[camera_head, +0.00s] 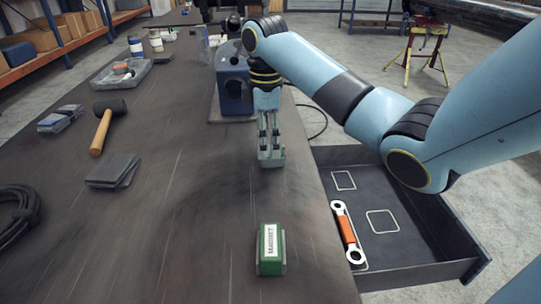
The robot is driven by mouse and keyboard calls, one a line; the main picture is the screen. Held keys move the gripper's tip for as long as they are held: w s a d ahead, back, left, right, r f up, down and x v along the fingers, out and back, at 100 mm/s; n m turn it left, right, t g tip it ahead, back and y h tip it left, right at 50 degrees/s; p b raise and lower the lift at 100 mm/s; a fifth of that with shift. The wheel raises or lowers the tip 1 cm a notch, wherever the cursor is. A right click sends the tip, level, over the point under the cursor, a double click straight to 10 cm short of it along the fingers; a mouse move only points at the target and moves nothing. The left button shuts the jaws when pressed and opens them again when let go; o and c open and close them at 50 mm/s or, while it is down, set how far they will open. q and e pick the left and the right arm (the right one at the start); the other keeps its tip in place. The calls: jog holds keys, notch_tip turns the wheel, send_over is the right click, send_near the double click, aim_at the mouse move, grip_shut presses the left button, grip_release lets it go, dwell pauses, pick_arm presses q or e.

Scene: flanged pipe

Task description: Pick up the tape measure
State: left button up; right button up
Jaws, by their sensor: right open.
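I cannot make out a clear tape measure. A green block (270,250) with a white label, which seems to read "MAGNET", stands on the dark table near the front right edge. My right gripper (271,158) points down over the table, behind the block and apart from it. It is open, and I see nothing held in it. My left gripper is not in view.
A dark tray (408,273) beside the table holds an orange-and-silver wrench (347,231) and two empty white outlines. A mallet (104,128), grey pads (112,171), a black cable coil (17,212), a parts bin (112,82) and a blue machine (233,85) stand around.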

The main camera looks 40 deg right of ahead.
aim_at(269, 163)
notch_tip(269, 163, down, 4)
jog(key=shift+d+r, duration=0.1)
jog(key=shift+d, duration=0.05)
jog(key=shift+s, duration=0.1)
jog(key=shift+c, duration=1)
jog(key=c, duration=0.7)
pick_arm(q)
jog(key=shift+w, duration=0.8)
pick_arm(e)
jog(key=c, duration=0.6)
jog(key=shift+o, duration=0.2)
